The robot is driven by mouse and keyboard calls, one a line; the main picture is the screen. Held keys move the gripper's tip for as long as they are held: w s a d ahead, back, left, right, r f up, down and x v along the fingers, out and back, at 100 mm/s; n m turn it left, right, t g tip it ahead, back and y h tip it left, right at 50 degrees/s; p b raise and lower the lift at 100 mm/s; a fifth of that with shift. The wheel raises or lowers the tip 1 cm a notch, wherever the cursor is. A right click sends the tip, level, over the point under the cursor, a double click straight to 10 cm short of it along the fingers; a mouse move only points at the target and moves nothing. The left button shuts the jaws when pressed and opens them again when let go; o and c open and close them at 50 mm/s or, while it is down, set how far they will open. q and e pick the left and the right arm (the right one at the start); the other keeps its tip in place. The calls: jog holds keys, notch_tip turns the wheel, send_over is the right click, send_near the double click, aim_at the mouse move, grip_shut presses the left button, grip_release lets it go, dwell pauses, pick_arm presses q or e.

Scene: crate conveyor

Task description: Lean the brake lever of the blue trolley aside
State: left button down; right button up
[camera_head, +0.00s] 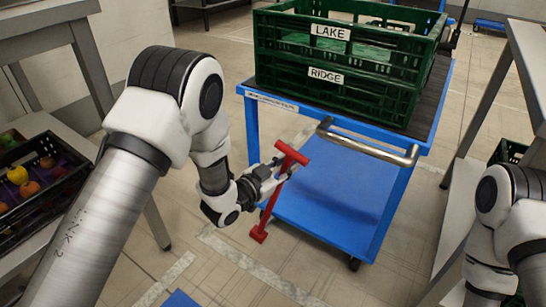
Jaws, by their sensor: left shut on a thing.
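The blue trolley (330,205) stands in the middle of the camera_head view, with a metal push handle (365,143) at its near end. The red brake lever (273,206) has a T-shaped top and a small block at its foot. It stands at the trolley's near left corner, its top further right in the picture than its foot. My left gripper (279,176) is shut on the lever just below the T-shaped top, and its fingers partly hide the shaft. My right arm shows at the right edge; its gripper is not visible.
Green crates labelled LAKE (331,31) and RIDGE (325,74) are stacked on the trolley's top. A dark crate of fruit (40,175) stands at the left. Grey tables flank both sides. The floor in front of the trolley is mostly clear.

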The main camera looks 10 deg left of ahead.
pick_arm(q)
jog(key=shift+s+d+f, duration=0.15)
jog(key=shift+s+d, duration=0.05)
jog(key=shift+d, duration=0.4)
jog(key=shift+s+d+f, duration=0.1)
jog(key=shift+s+f, duration=0.1)
pick_arm(e)
jog(key=shift+s+d+r, duration=0.15)
jog(key=shift+d, duration=0.2)
pick_arm(q)
jog(key=shift+m, duration=0.3)
jog(key=c, duration=1.1)
grip_release()
jog(key=shift+d, duration=0.1)
jog(key=shift+o, duration=0.8)
jog(key=shift+d, duration=0.2)
pick_arm(e)
jog(key=shift+d, duration=0.15)
pick_arm(q)
jog(key=shift+a, duration=0.15)
